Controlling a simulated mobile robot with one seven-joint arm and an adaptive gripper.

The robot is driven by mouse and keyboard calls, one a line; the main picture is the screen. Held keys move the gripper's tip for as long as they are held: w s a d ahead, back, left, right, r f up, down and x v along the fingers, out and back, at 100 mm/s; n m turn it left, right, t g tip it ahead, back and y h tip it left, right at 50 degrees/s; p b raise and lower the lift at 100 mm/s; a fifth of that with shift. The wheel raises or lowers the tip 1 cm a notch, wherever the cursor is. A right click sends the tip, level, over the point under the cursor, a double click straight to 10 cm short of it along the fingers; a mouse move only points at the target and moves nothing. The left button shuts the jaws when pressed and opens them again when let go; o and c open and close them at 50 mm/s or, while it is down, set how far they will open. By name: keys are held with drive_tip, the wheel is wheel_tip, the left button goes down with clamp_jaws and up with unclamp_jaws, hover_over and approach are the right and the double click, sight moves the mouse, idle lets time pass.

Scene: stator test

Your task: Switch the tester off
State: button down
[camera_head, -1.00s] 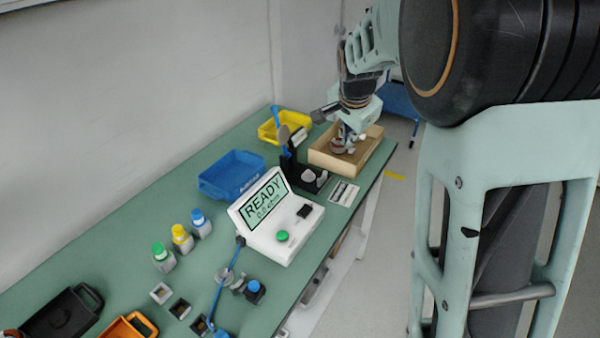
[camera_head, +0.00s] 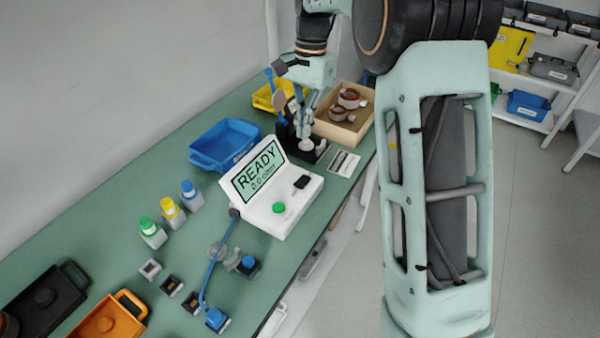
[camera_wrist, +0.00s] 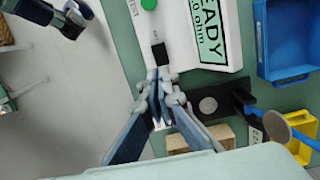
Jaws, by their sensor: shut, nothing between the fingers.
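The tester (camera_head: 262,217) is a white box on the green bench. Its tilted screen (camera_head: 259,171) reads READY and 0.0 ohm. A green button (camera_head: 279,208) and a black switch (camera_head: 302,182) sit on its top. In the wrist view the switch (camera_wrist: 160,54) lies just beyond my fingertips, with the tester's white top (camera_wrist: 185,30) around it. My gripper (camera_head: 305,140) is shut and empty, pointing down near the black stand, behind the tester in the head view. Its fingers also show in the wrist view (camera_wrist: 160,84). Their height above the bench is hard to tell.
A black stand (camera_head: 318,152) and a wooden box (camera_head: 326,128) with round copper-coloured parts are close to my gripper. Blue (camera_head: 205,164) and yellow (camera_head: 262,104) bins stand behind. A card (camera_head: 344,163) lies right of the tester. Bottles and a blue cable are at left.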

sight(300, 183)
drive_tip(key=f, duration=0.4)
drive_tip(key=s+f, duration=0.1)
drive_tip(key=f, duration=0.4)
drive_tip(key=a+f, duration=0.1)
drive_tip(key=f, duration=0.4)
drive_tip(key=shift+s, duration=0.2)
drive_tip(key=shift+f, duration=0.1)
drive_tip(key=shift+s+a+f+b, duration=0.1)
drive_tip(key=shift+s+f+b, duration=0.15)
drive_tip(key=shift+f+b, duration=0.2)
drive_tip(key=shift+s+t+b, duration=0.1)
drive_tip(key=shift+t+b, duration=0.2)
drive_tip(key=shift+r, duration=0.1)
